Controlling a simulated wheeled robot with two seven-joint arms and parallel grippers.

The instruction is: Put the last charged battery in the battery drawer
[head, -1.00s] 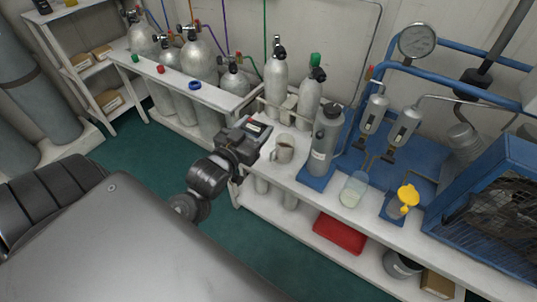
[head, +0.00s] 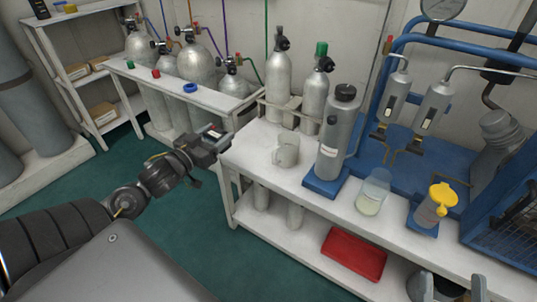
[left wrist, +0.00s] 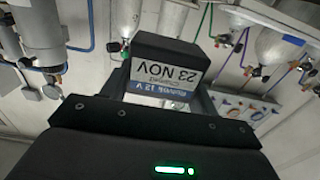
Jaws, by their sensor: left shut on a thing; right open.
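My left gripper (head: 208,146) is shut on a battery (head: 214,132). It holds the battery in the air near the left end of the white bench. In the left wrist view the battery (left wrist: 168,62) is a dark block with a white label reading "23 NOV" and a blue strip, upside down in the picture. My right gripper (head: 450,288) shows only partly at the bottom edge, at the lower right, with its fingers apart and nothing seen between them. I cannot make out a battery drawer in either view.
The white bench (head: 252,158) carries a mug (head: 286,151), a grey canister (head: 337,135), a beaker (head: 372,192) and a yellow-topped container (head: 437,203). A red tray (head: 354,254) lies on the lower shelf. Cylinders stand behind. Green floor is clear at the left.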

